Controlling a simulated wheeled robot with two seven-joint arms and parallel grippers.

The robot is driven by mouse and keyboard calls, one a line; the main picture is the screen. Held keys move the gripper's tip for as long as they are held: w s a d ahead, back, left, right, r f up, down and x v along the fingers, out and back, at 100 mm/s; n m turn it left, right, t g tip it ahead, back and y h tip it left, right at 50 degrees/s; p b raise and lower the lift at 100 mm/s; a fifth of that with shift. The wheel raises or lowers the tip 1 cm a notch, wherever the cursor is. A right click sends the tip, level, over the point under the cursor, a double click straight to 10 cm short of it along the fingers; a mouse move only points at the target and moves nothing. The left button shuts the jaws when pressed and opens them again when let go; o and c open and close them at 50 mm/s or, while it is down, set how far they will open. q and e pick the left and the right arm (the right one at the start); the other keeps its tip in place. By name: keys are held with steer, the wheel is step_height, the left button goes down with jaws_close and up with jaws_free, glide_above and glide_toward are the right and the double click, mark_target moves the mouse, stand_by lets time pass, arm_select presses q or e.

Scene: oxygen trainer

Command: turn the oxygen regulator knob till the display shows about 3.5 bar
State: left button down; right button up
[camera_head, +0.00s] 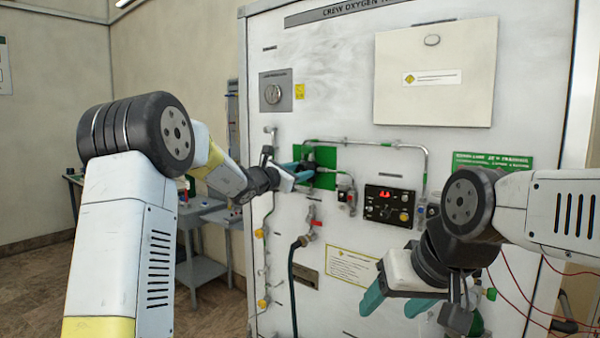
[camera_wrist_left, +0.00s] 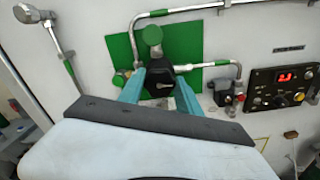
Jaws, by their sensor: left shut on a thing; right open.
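The black regulator knob (camera_wrist_left: 162,84) sits on a green panel (camera_wrist_left: 196,44) below a round green cap (camera_wrist_left: 151,35). My left gripper (camera_wrist_left: 160,82) is shut on the knob, with one teal finger on each side of it. In the head view my left gripper (camera_head: 304,172) reaches the green panel (camera_head: 324,157) and mostly hides the knob. The display (camera_head: 384,194) on the black control box shows red digits, too small to read surely; the display also shows in the left wrist view (camera_wrist_left: 285,77). My right gripper (camera_head: 394,302) is open and empty, low in front of the panel.
Metal pipes (camera_head: 372,143) run above and beside the regulator. The control box (camera_head: 389,206) is to its right. A dark hose (camera_head: 292,285) hangs below, and thin red wires (camera_head: 520,295) hang at the right. A grey side table (camera_head: 200,255) stands at the left.

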arm_select(q)
steer(key=shift+f+m, duration=0.15)
steer(key=shift+m, duration=3.65)
steer(key=c, duration=0.8)
jaws_free()
steer(key=shift+c, duration=0.2)
steer(key=v, duration=0.8)
